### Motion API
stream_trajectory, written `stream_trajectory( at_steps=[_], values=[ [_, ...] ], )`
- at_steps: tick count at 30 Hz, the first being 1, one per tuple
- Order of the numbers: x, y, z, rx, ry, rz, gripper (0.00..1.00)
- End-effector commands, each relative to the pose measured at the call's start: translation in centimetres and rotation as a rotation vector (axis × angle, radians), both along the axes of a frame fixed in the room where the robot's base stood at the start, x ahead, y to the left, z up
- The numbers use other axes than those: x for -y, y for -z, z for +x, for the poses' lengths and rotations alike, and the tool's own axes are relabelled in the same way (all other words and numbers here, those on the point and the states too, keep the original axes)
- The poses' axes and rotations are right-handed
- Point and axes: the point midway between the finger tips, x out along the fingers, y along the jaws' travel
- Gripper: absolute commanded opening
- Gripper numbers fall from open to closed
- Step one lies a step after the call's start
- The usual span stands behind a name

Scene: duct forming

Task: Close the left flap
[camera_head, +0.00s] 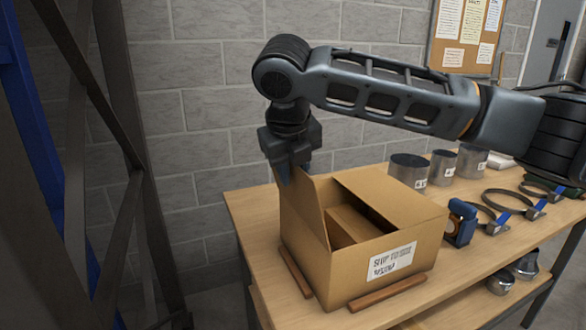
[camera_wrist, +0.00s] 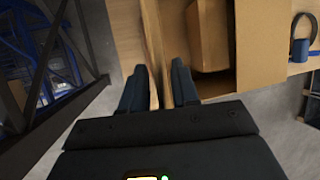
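An open cardboard box (camera_head: 345,278) with a printed label stands on the wooden table. Its left flap (camera_head: 307,200) stands up, roughly vertical, and in the wrist view its edge (camera_wrist: 155,40) shows between my fingers. A flat cardboard panel (camera_head: 395,200) covers the right part of the top. My gripper (camera_head: 285,175) points down at the far end of the left flap. In the wrist view my gripper (camera_wrist: 158,78) has its two dark fingers apart, one on each side of the flap. Whether either finger touches the flap is unclear.
A smaller carton (camera_head: 350,225) lies inside the box. Wooden strips (camera_head: 388,293) lie along the box's base. A blue tool (camera_head: 461,222), metal cans (camera_head: 408,171) and ring clamps (camera_head: 495,212) are to the right. A dark metal frame (camera_head: 125,150) stands at left.

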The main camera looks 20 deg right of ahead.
Motion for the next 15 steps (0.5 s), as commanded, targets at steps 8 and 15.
stream_trajectory(
  at_steps=[8,15],
  values=[
    [-0.01,-0.03,0.0,0.0,0.0,0.0,0.1],
    [-0.01,-0.04,-0.01,0.0,0.0,0.0,0.0]
  ],
)
